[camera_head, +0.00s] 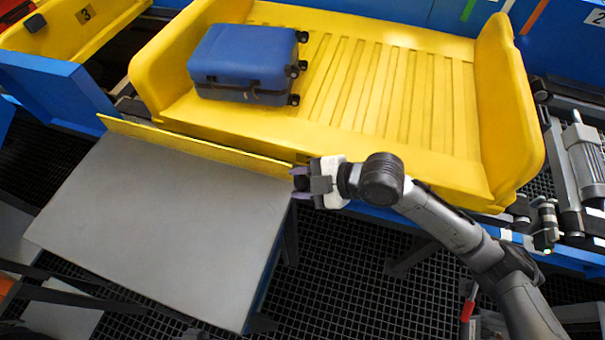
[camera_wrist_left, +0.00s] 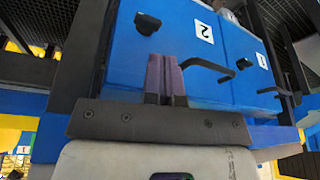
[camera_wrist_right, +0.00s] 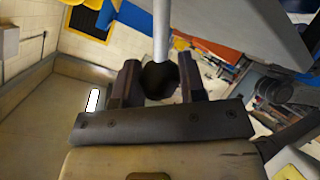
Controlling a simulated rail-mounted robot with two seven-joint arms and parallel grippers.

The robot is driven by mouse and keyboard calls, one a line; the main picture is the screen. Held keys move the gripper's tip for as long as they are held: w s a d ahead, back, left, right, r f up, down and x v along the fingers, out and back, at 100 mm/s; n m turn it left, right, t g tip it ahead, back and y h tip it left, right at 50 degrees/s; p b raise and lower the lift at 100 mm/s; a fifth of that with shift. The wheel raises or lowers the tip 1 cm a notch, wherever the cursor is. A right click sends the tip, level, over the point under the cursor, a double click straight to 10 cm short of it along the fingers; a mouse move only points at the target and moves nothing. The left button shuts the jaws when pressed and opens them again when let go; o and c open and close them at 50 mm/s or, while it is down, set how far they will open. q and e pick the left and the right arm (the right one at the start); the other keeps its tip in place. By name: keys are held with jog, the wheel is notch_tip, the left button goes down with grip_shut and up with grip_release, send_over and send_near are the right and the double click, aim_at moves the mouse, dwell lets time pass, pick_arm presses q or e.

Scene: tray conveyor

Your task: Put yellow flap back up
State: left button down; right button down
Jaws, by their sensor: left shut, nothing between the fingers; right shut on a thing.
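The yellow flap (camera_head: 195,147) is a long thin strip between the grey table top (camera_head: 165,215) and the yellow tray (camera_head: 400,130). It seems to stand on edge along the tray's near side. My right gripper (camera_head: 301,180) is at the flap's right end. In the right wrist view my right gripper (camera_wrist_right: 159,85) is shut on a black ball knob (camera_wrist_right: 158,80) at the end of a pale rod (camera_wrist_right: 161,35). The knob is hidden in the head view. My left gripper (camera_wrist_left: 166,78) is shut and empty in the left wrist view, and outside the head view.
A blue suitcase (camera_head: 245,58) lies on the left part of the yellow tray; the tray's right part is bare. Dark grating (camera_head: 340,285) shows below the table's right side. Blue panels (camera_wrist_left: 190,45) with numbers and dark handles stand beyond my left fingers.

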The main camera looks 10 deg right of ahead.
jog(key=shift+s+f, duration=0.1)
jog(key=shift+f, duration=0.1)
jog(key=c, duration=1.1)
grip_release()
jog(key=o, duration=0.4)
jog(key=shift+a, duration=0.1)
jog(key=shift+r, duration=0.1)
jog(key=shift+s+d+r, duration=0.1)
jog(key=shift+d, duration=0.15)
jog(key=p+v, duration=0.1)
jog(key=v, duration=1.2)
jog(key=shift+p, duration=0.4)
jog(key=shift+r, duration=0.1)
